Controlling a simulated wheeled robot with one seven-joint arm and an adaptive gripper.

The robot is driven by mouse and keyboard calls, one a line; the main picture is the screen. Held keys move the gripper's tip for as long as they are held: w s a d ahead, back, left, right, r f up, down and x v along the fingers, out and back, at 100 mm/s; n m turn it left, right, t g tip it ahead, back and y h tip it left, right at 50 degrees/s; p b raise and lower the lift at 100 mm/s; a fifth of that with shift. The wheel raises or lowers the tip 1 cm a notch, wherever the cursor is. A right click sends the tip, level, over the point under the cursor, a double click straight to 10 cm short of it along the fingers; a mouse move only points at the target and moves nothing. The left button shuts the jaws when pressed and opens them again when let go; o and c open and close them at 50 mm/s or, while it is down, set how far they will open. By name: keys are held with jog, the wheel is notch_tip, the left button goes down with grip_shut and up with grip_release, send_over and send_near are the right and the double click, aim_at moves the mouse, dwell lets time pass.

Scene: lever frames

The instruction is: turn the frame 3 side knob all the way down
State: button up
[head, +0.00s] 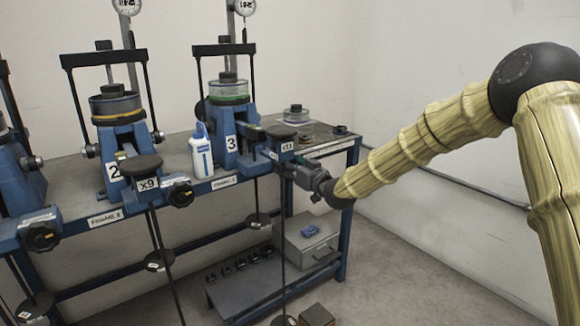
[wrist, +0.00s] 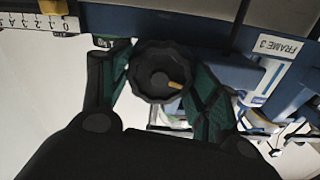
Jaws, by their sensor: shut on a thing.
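Frame 3 (head: 231,143) is the blue lever frame with a "3" plate, at the right part of the bench. A "FRAME 3" label (wrist: 281,46) is at the upper right in the wrist view. My gripper (head: 300,174) is at the bench's front, just below the "x11" plate. In the wrist view, the side knob (wrist: 150,84) is a round black scalloped knob with a yellow mark toward its lower right. My gripper (wrist: 160,68) is shut on it, with one dark green finger at each side. In the head view the gripper hides the knob.
Frame 2 (head: 114,170) stands left of frame 3, with a white bottle (head: 201,155) between them. A scale (wrist: 35,22) shows at the wrist view's upper left. A grey box (head: 307,240) and a low shelf (head: 240,290) are below the bench. The floor at right is clear.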

jog(key=shift+f+n, duration=0.15)
jog(key=shift+n, duration=0.15)
dwell(0.4)
jog(key=o, duration=1)
jog(key=v, duration=1.2)
